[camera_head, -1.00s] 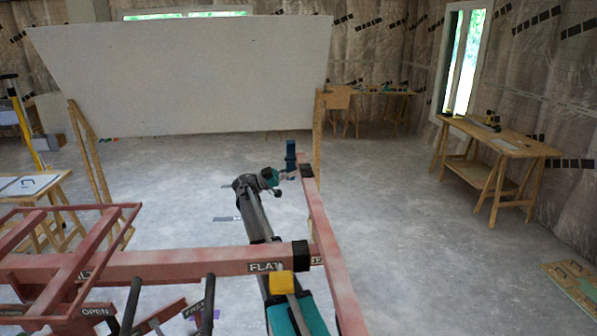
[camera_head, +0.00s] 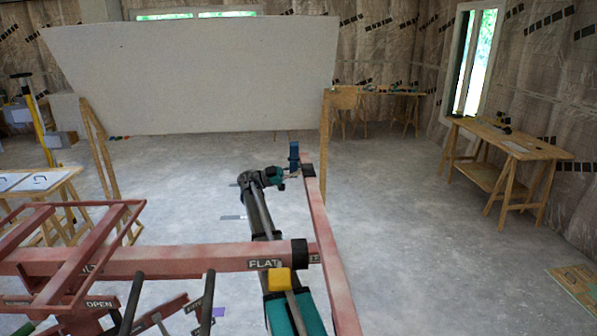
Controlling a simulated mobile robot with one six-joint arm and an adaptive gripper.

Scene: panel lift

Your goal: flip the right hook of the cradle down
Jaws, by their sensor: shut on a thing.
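The lift's red cradle spans the lower part of the head view, with a crossbar (camera_head: 170,262) and a long right arm (camera_head: 328,235) reaching forward. The right hook (camera_head: 294,152) is a blue piece standing upright at the far end of that right arm, by a black collar. My gripper (camera_head: 288,175) is at the hook's lower left side and is shut on it. The fingertips are small in the picture, and the exact contact is hard to make out. My arm reaches forward just left of the cradle's right arm.
A large white panel (camera_head: 190,75) leans on wooden supports (camera_head: 98,150) beyond the cradle. A wooden workbench (camera_head: 505,150) stands at the right wall, another table (camera_head: 40,190) at the left. Boards (camera_head: 575,285) lie at lower right.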

